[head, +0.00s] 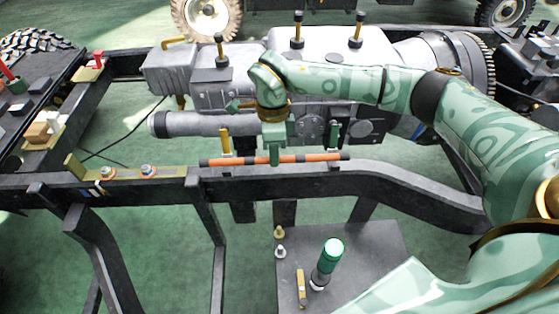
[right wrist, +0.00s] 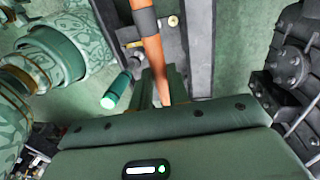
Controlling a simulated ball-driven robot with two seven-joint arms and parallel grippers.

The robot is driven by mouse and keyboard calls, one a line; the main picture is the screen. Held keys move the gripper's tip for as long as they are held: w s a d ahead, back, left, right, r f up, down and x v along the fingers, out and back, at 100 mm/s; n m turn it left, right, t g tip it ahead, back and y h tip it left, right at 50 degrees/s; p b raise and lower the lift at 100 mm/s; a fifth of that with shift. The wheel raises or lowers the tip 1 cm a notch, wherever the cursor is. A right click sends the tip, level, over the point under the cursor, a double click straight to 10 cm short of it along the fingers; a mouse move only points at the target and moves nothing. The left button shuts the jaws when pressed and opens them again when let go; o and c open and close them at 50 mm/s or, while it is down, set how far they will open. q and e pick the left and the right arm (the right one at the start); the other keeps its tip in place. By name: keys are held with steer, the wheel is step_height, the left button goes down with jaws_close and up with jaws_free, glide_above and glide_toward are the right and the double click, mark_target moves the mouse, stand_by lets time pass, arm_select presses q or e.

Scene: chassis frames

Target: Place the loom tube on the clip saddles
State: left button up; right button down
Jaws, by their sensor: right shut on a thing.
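The loom tube (head: 232,161) is a long orange tube with dark bands and dark ends, lying level from left to right along the near chassis rail. My right gripper (head: 276,155) points down and is shut around its middle. In the right wrist view the tube (right wrist: 154,58) runs up and away from the fingers (right wrist: 161,88). A yellow upright clip (head: 225,141) stands by the tube's left part and a green one (head: 334,133) by its right part; they look like the clip saddles. I cannot tell whether the tube touches them. My left gripper is not in view.
The near rail (head: 400,180) carries a bracket with bolts (head: 148,170) at left. A grey engine and gearbox (head: 215,85) stand close behind the tube. A low grey plate (head: 370,245) in front holds a green-topped cylinder (head: 327,258) and small fittings.

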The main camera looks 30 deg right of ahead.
steer(key=b, duration=0.3)
glide_above(280, 169)
steer(key=f, duration=0.5)
steer(key=shift+a+f, duration=0.2)
steer(key=shift+f, duration=0.1)
steer(key=shift+w+d+f, duration=0.2)
steer(key=shift+d+f, duration=0.05)
steer(key=shift+f, duration=0.1)
step_height(280, 169, down, 4)
steer(key=shift+w+d+r+b, duration=0.15)
steer(key=shift+b, duration=0.9)
steer(key=shift+r, duration=0.25)
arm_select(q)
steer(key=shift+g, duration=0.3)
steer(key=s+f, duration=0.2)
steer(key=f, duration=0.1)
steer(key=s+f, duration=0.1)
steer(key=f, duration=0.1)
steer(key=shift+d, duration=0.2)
arm_select(e)
steer(key=c, duration=1.3)
jaws_free()
steer(key=shift+f, duration=0.1)
steer(key=shift+c, duration=0.2)
